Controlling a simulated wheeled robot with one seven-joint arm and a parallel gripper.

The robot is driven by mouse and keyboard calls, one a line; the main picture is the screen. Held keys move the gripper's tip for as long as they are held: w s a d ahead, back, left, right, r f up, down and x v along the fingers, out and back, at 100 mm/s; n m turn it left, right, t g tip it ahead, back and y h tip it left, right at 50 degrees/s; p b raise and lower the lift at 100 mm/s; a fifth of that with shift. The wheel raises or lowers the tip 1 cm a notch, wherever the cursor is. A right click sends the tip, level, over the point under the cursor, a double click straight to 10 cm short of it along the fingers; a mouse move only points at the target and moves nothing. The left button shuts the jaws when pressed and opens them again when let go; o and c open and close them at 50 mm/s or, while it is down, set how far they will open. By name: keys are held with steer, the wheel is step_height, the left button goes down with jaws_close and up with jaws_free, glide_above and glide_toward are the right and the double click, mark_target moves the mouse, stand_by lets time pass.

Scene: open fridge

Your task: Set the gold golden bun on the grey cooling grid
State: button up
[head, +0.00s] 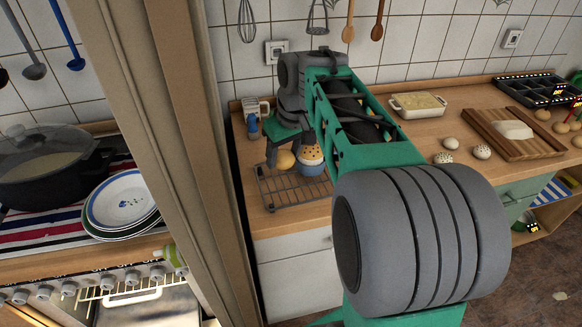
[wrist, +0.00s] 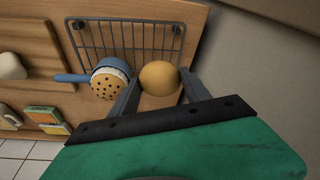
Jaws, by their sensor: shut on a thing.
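The golden bun (head: 286,160) is round and smooth. It also shows in the wrist view (wrist: 158,77), between the two fingers of my gripper (wrist: 160,82). My gripper is shut on the bun. The grey cooling grid (head: 290,191) is a wire rack on the wooden counter. In the wrist view the grid (wrist: 120,38) lies behind the bun, and the bun overlaps the edge nearest me. I cannot tell whether the bun touches the wires. My arm hides part of the counter in the head view.
A blue cup-like thing with a dotted top (head: 311,162) stands right beside the bun, close to one finger. Several eggs (head: 450,143), a baking dish (head: 417,105) and a cutting board (head: 512,135) lie to the right. A tall panel (head: 175,130) rises at left.

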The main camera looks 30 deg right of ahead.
mark_target(281, 189)
steer(key=shift+w, duration=0.35)
steer(key=shift+d+f, duration=0.1)
steer(key=shift+f, duration=0.2)
step_height(281, 189, down, 10)
steer(key=shift+r, duration=0.15)
steer(key=o, duration=1.4)
steer(key=shift+p, duration=0.3)
steer(key=shift+c, duration=0.2)
steer(key=v, duration=1.1)
steer(key=shift+r, duration=0.35)
steer(key=shift+s+r, duration=0.15)
steer(key=shift+r, duration=0.2)
